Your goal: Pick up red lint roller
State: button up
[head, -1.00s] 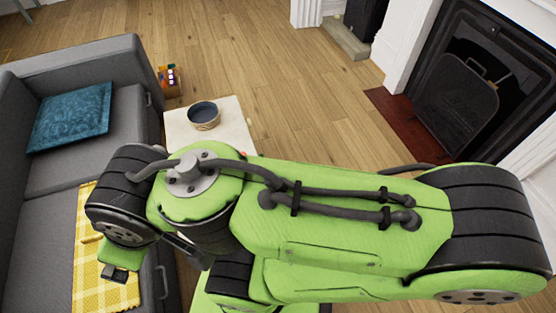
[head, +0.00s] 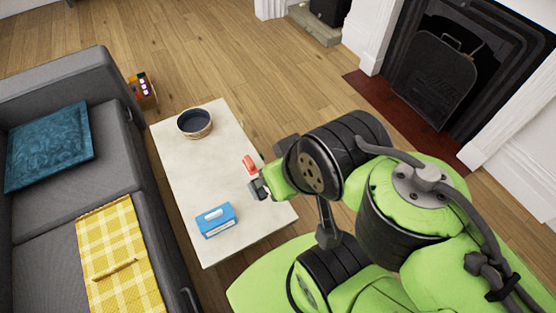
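A small red object with a pale part, which looks like the red lint roller (head: 249,164), lies near the right edge of the white coffee table (head: 185,170). My gripper (head: 257,189) is over the table's right side, just below the roller in the head view. It is small and dark here, and its fingers are partly hidden by the wrist. I cannot tell whether they are apart or touching the roller.
A blue tissue box (head: 216,220) and a dark bowl (head: 195,123) stand on the table. The grey sofa (head: 85,75) with a yellow checked blanket (head: 118,255) borders the left. The fireplace (head: 440,70) is at upper right. The floor (head: 210,50) behind the table is clear.

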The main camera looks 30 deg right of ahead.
aim_at(249, 166)
jog(key=z, duration=0.3)
jog(key=u, duration=2.85)
jog(key=z, duration=2.85)
jog(key=l+u, duration=0.25)
jog(key=i+l+u, duration=0.1)
jog(key=l+u, duration=0.2)
jog(key=i+l+u, duration=0.15)
jog(key=l+u, duration=0.15)
jog(key=u, duration=0.15)
jog(key=l+u, duration=0.45)
jog(key=i+l+u, duration=0.1)
jog(key=l+u, duration=0.15)
jog(key=u, duration=0.15)
jog(key=l+u, duration=0.45)
jog(key=k+l+u, duration=0.1)
jog(key=l+u, duration=0.15)
jog(key=u, duration=0.2)
